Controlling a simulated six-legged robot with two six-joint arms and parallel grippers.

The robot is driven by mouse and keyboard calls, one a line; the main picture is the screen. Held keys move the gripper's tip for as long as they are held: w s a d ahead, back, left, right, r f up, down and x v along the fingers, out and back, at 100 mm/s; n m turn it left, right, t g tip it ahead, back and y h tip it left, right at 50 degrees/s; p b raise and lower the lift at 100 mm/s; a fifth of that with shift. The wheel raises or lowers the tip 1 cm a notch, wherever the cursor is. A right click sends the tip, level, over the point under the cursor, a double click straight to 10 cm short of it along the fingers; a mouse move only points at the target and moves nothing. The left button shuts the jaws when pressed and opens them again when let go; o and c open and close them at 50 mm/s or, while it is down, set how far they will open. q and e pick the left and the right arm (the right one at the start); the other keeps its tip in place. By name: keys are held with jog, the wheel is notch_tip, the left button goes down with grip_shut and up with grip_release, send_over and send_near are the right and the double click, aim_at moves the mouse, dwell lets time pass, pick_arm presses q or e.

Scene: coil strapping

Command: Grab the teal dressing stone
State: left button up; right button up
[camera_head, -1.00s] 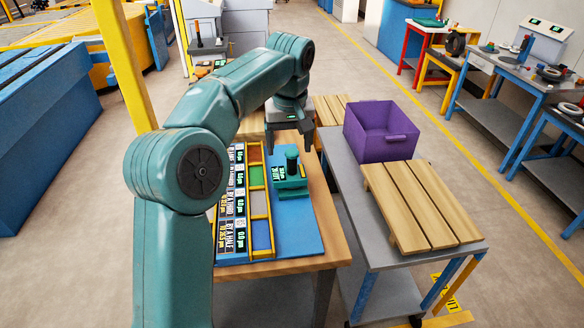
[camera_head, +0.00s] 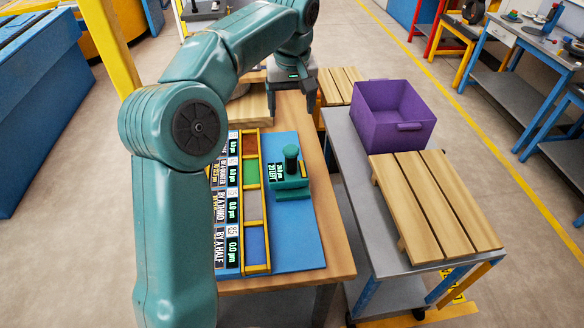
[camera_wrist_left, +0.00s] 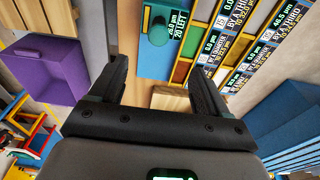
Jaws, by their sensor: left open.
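The teal piece with an upright round knob (camera_head: 290,178) and a small display stands on the right part of a blue board on the wooden table. I take it for the dressing stone. It also shows at the top of the left wrist view (camera_wrist_left: 158,28). My left gripper (camera_head: 291,108) is open and empty, pointing down beyond the far end of the blue board, apart from the teal piece. In the left wrist view its two fingers (camera_wrist_left: 160,85) are spread with nothing between them. My right gripper is not in view.
A yellow-framed rack (camera_head: 253,203) with coloured slots and a row of labelled displays (camera_head: 228,205) lies left of the teal piece. A purple bin (camera_head: 392,118) and a slatted wooden pallet (camera_head: 432,208) sit on the grey cart to the right. Wooden blocks lie at the table's far end.

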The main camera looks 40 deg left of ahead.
pick_arm(q)
send_over(291, 149)
jog(key=f, duration=0.7)
jog(key=shift+s+d, duration=0.25)
jog(key=shift+s, duration=0.1)
jog(key=f, duration=0.3)
jog(key=shift+s+f, duration=0.25)
jog(key=shift+s, duration=0.15)
jog(key=f, duration=0.2)
jog(key=w+f+p, duration=0.1)
jog(key=f, duration=0.2)
jog(key=shift+w+a, duration=0.1)
jog(key=shift+a, duration=0.05)
jog(key=shift+w+a+f, duration=0.15)
jog(key=shift+a+f, duration=0.1)
jog(key=shift+f, duration=0.3)
jog(key=shift+w, duration=0.1)
jog(key=shift+d, duration=0.2)
jog(key=shift+c, duration=0.5)
jog(key=shift+s+r, duration=0.1)
jog(key=shift+s, duration=0.1)
jog(key=c, duration=1)
jog(key=shift+a, duration=0.1)
grip_shut()
jog(key=shift+w, duration=0.15)
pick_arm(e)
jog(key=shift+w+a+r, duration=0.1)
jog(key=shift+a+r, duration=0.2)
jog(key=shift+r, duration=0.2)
